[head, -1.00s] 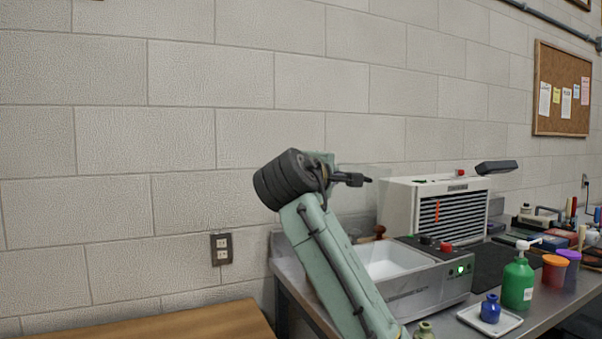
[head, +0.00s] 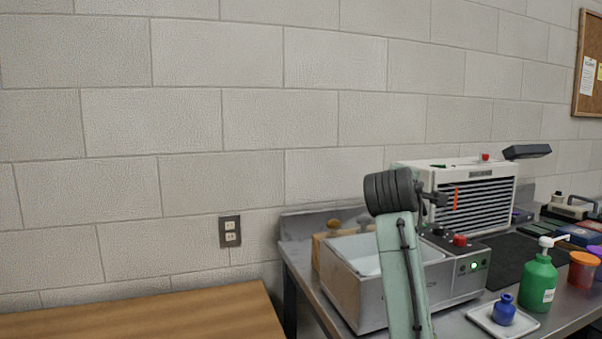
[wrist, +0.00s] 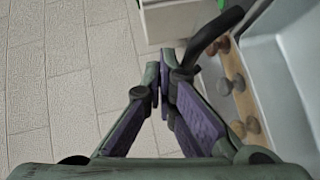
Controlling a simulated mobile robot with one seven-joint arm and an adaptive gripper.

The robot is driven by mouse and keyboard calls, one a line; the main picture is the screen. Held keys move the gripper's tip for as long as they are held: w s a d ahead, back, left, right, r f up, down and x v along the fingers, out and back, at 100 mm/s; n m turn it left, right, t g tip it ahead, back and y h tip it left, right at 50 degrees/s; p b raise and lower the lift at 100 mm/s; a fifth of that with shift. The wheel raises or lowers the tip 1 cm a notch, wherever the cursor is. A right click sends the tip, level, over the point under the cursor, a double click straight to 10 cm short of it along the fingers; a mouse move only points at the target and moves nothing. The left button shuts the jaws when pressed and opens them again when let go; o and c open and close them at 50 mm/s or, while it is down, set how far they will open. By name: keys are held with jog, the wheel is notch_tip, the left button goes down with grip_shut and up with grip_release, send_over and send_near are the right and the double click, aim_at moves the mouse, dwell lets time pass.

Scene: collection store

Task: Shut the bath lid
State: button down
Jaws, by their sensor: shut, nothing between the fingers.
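The bath (head: 375,300) is a grey metal box with a white basin, a red knob and a lit green button on its right-hand panel. It stands at the left end of the steel bench, and its basin is uncovered. The white basin also shows at the right of the wrist view (wrist: 294,50). I cannot clearly make out the lid; a dark curved bar (wrist: 212,38) shows beside my fingers, and I cannot tell what it belongs to. My gripper (wrist: 165,68) is shut and empty; in the head view it (head: 441,199) is above the bath, partly hidden by my arm.
A white louvred unit (head: 470,200) stands behind the bath to the right. A wooden rack with round knobs (wrist: 235,82) lies beside the basin. A green pump bottle (head: 538,283) and a blue bottle (head: 504,310) on a white tray stand at front right. A wooden table (head: 150,315) is at left.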

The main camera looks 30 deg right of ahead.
jog(key=shift+m+y, duration=0.4)
jog(key=shift+y, duration=0.1)
jog(key=d+f, duration=0.3)
jog(key=f, duration=0.1)
jog(key=shift+s+f+p, duration=0.1)
jog(key=shift+s+p, duration=0.25)
jog(key=shift+p, duration=0.05)
jog(key=shift+s+d+f+m+g+y, duration=0.15)
jog(key=shift+d+f+m+y, duration=0.1)
jog(key=shift+f, duration=0.35)
jog(key=shift+d+f+m+g+y, duration=0.15)
jog(key=shift+d+f+y, duration=0.1)
jog(key=shift+f, duration=0.3)
